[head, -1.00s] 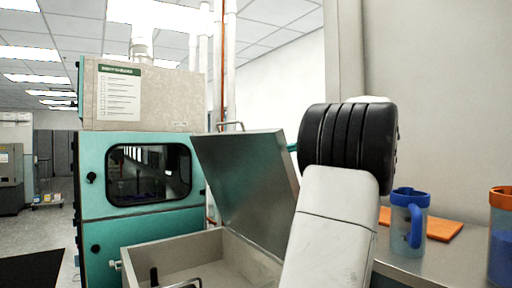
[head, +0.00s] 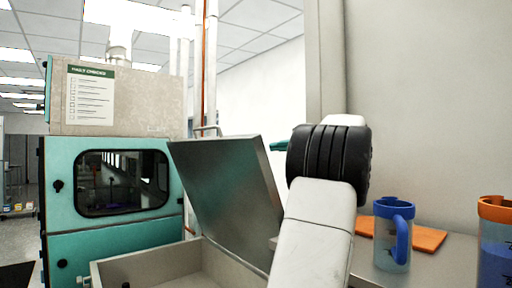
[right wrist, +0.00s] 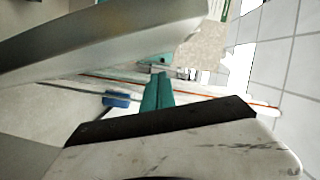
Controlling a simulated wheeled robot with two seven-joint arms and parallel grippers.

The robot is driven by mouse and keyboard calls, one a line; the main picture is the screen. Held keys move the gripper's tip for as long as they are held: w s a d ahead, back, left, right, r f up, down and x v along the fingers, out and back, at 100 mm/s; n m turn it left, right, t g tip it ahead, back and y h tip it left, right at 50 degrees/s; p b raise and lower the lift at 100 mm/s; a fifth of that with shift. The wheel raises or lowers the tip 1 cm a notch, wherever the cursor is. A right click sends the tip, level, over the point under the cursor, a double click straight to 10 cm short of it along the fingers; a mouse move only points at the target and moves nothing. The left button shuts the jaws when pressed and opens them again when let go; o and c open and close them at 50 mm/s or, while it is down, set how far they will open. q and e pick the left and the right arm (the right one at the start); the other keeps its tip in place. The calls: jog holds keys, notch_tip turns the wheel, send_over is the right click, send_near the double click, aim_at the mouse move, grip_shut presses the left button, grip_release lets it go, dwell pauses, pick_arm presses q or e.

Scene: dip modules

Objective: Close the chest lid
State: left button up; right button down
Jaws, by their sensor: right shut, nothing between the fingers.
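The chest is a grey metal box (head: 130,266), seen at the bottom of the head view. Its flat lid (head: 225,185) stands raised, leaning back at a steep tilt. My right gripper (head: 279,146) shows as small teal fingertips just right of the lid's upper right corner, mostly hidden behind my dark wrist. In the right wrist view its teal fingers (right wrist: 157,92) are together and empty. A large grey slab, likely the lid (right wrist: 110,38), crosses the upper left there; I cannot tell whether the fingers touch it. My left gripper is out of view.
A teal machine (head: 110,225) with a dark window stands behind left, with a checklist sheet (head: 90,95) above. At right a counter (head: 365,272) holds a blue-rimmed mug (head: 393,240), an orange flat piece (head: 429,239) and an orange-rimmed container (head: 496,250). A wall closes the right.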

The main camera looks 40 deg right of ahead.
jog(key=w+a, duration=0.1)
jog(key=w+a+f, duration=0.1)
jog(key=a, duration=0.1)
jog(key=shift+w+a+f, duration=0.1)
jog(key=shift+a, duration=0.2)
jog(key=shift+a+f, duration=0.3)
jog(key=shift+a, duration=0.15)
